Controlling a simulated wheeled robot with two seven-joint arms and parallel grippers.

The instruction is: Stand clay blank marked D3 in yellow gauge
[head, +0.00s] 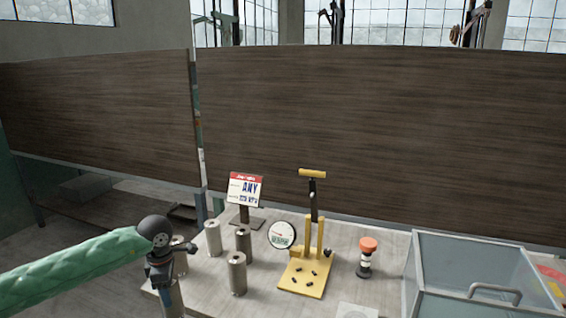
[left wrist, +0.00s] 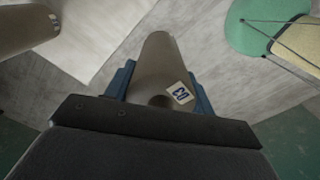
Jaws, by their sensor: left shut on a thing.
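The clay blank marked D3 (left wrist: 157,62) is a grey-brown cylinder with a white label, which reads upside down in the left wrist view. My left gripper (left wrist: 160,88) is shut on it, one blue finger on each side. In the head view my left gripper (head: 165,277) is at the table's left front edge, with the blank (head: 173,300) below it, partly cut off by the frame. The yellow gauge (head: 303,278) stands upright to the right, with a flat base, posts and a T-handle; nothing stands on its base plate. My right gripper is not in view.
Several other grey cylinders (head: 237,274) stand between my left gripper and the gauge. A sign (head: 245,189) is behind them. A round dial (head: 281,235) is at the gauge's left. An orange-topped device (head: 367,258) and a glass-walled box (head: 440,262) are to the right.

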